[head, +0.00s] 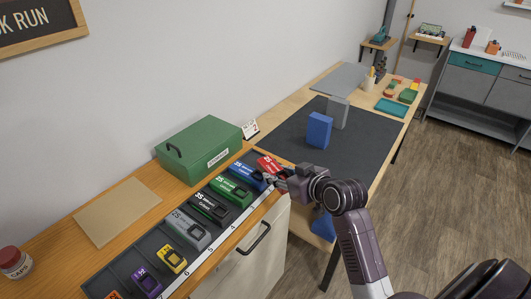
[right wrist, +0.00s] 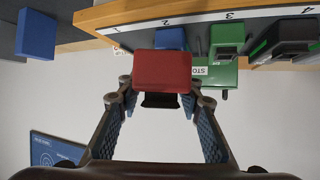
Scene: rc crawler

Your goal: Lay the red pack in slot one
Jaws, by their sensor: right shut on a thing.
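The red pack (head: 270,165) is at the right end of the dark slotted tray (head: 124,267), by slot one. My right gripper (head: 276,182) is shut on it. In the right wrist view, the red pack (right wrist: 162,70) sits between both fingers, with the tray's numbered edge (right wrist: 195,19) beyond it, upside down. The pack appears apart from the tray there; its exact height is unclear. The blue pack (head: 248,175) is in slot two, beside the red one. The green pack (head: 231,191) is in slot three. My left gripper is not in view.
More packs, including black (head: 210,208), grey (head: 188,231) and yellow (head: 172,260), fill slots to the left. A green storage box (head: 200,150) stands behind the tray. Blue (head: 319,130) and grey (head: 338,112) blocks stand on the dark mat (head: 360,150).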

